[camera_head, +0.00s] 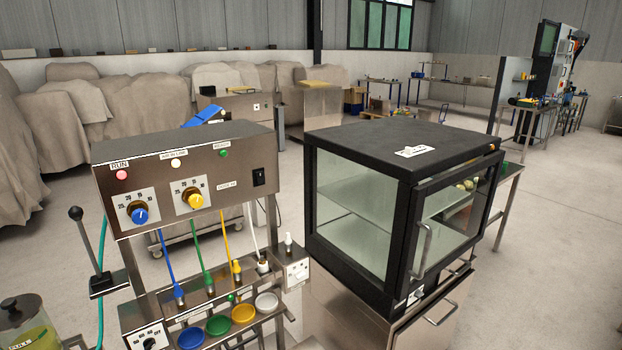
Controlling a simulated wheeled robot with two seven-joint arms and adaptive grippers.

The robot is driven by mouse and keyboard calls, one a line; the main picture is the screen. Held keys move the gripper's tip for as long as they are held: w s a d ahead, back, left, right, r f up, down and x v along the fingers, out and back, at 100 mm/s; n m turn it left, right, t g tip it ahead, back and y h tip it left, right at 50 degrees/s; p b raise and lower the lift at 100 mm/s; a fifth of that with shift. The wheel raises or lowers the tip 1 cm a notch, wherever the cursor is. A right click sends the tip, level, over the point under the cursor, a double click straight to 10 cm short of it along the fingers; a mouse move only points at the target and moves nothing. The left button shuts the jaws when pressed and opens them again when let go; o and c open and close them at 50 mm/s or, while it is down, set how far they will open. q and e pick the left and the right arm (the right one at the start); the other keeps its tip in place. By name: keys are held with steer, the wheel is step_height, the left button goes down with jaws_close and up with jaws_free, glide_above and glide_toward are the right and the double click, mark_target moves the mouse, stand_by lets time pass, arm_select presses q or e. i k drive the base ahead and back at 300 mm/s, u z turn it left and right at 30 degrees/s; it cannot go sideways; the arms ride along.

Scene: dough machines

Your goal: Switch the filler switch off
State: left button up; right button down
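A steel control box (185,175) stands at the left on a steel frame. A black rocker switch (259,177) is on its right side, beside a small label too small to read surely. I cannot tell its position. The box also has a blue knob (139,215), a yellow knob (194,199), and red, white and green round lights or buttons. A small white switch box (297,273) sits lower right, and another dial (149,343) shows at the bottom left. Which of these is the filler switch is unclear. Neither of my grippers is in view.
Coloured hoses run down to nozzles above blue, green, yellow and white cups (243,313). A ball-topped lever (76,213) and a lidded jar (22,325) stand left. A black glass-door cabinet (360,200) stands right. Open floor (560,220) lies beyond it.

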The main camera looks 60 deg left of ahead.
mark_target(259, 179)
steer(key=i, duration=0.35)
steer(key=u, duration=3)
